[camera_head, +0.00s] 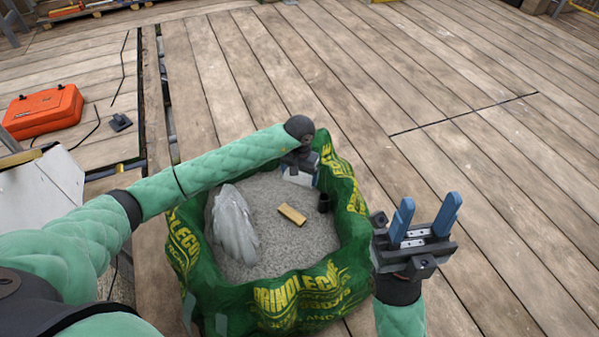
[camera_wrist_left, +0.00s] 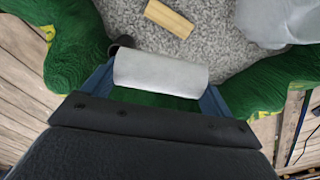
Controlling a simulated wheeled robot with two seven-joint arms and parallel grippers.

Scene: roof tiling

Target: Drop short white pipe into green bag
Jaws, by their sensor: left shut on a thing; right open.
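The green bag (camera_head: 300,290) stands open on the deck with yellow lettering on its sides and grey gravel inside. My left gripper (camera_head: 302,175) is over the bag's far side. In the left wrist view its blue fingers (camera_wrist_left: 160,82) are shut on the short white pipe (camera_wrist_left: 160,70), held crosswise between them. The pipe also shows as a white bit (camera_head: 297,178) in the head view, partly hidden by the gripper. My right gripper (camera_head: 428,212) is open and empty, to the right of the bag, with its blue fingers pointing up.
In the bag lie a wooden block (camera_head: 292,214), a crumpled translucent plastic piece (camera_head: 234,224) and a small black cylinder (camera_head: 324,203). An orange case (camera_head: 43,112) sits on the deck at left. A gap (camera_head: 168,115) runs between boards. The deck at right is mostly clear.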

